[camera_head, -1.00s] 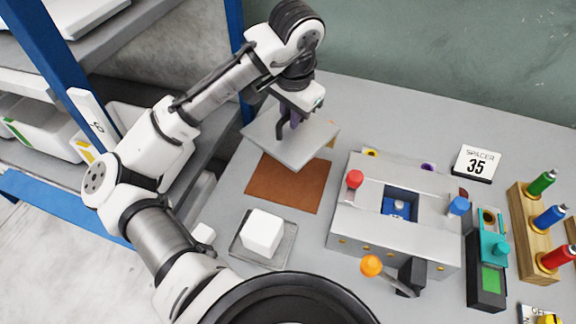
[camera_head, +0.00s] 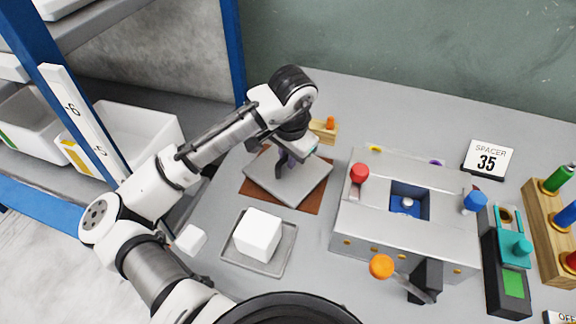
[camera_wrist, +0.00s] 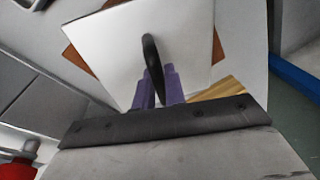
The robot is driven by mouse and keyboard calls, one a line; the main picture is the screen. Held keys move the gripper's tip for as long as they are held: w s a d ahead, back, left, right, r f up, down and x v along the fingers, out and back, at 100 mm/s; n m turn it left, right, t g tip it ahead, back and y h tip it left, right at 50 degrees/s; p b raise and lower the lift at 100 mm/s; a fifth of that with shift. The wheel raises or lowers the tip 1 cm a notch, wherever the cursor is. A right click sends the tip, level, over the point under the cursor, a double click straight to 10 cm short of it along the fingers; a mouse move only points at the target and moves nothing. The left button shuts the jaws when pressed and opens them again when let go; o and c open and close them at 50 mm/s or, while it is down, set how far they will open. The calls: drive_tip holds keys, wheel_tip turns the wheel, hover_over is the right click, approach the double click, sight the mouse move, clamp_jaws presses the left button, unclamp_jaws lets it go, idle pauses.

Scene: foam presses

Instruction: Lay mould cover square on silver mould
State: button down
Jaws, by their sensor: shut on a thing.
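The mould cover (camera_head: 300,186) is a flat light-grey square plate, in the head view over a brown mat (camera_head: 312,204). My gripper (camera_head: 286,163) is shut on the plate's dark upright handle, which shows between the purple fingers in the wrist view (camera_wrist: 156,88). The plate sits turned relative to the mat; I cannot tell if it touches it. The silver mould (camera_head: 383,236) is probably the metal block to the right, with a square opening and a blue recess in its top. The plate is apart from this block.
A white foam cube (camera_head: 257,234) sits on a grey tray (camera_head: 230,249) in front. A red knob (camera_head: 360,173), a blue knob (camera_head: 475,202) and an orange-ended lever (camera_head: 381,266) stand out from the block. A wooden piece (camera_head: 324,131) stands behind the plate.

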drive_tip(key=shift+f, duration=0.6)
drive_tip(key=shift+f, duration=0.2)
drive_tip(key=c, duration=1.5)
unclamp_jaws()
drive_tip(key=shift+o, duration=0.2)
